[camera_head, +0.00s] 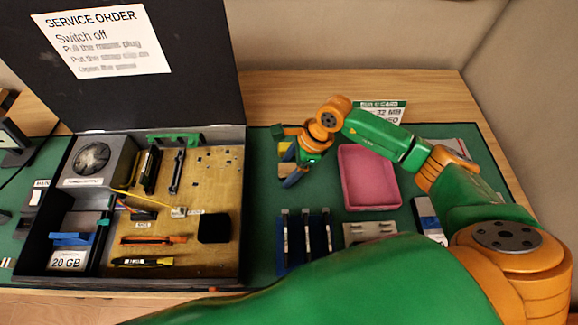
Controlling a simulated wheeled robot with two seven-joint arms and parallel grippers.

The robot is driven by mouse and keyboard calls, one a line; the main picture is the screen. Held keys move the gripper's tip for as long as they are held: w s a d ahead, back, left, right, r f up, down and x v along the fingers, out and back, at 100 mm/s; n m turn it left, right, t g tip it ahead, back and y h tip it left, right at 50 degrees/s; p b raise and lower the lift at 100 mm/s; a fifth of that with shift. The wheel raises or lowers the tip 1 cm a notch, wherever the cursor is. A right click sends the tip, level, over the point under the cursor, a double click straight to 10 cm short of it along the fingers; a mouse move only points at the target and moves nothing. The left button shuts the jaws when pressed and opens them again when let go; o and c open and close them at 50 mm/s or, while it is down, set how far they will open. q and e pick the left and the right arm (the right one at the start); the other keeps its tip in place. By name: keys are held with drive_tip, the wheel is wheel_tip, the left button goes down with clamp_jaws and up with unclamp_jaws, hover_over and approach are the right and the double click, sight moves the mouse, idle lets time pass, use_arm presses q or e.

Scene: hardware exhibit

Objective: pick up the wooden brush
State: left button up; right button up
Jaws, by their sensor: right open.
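A small tan and yellow item (285,168) lies on the green mat beside my right gripper; it may be the wooden brush, but the gripper covers much of it and I cannot tell. My right gripper (290,160) is open, pointing down and left over this item, between the open computer case and the pink tray. I cannot see whether its fingers touch the item. My left gripper is not in view.
An open computer case (225,265) with a raised dark lid (120,100) stands on the left. A pink tray (368,178), a blue slotted rack (305,238) and a grey block (368,232) lie right of it. A card sign (380,110) stands behind.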

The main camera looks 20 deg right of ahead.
sight(285, 167)
clamp_jaws()
wheel_tip(285, 167, up, 3)
drive_tip(key=shift+d+r, duration=0.1)
drive_tip(key=s+a+r+b, duration=0.3)
drive_tip(key=s+a+r, duration=0.3)
drive_tip(key=s+r, duration=0.4)
drive_tip(key=s, duration=0.3)
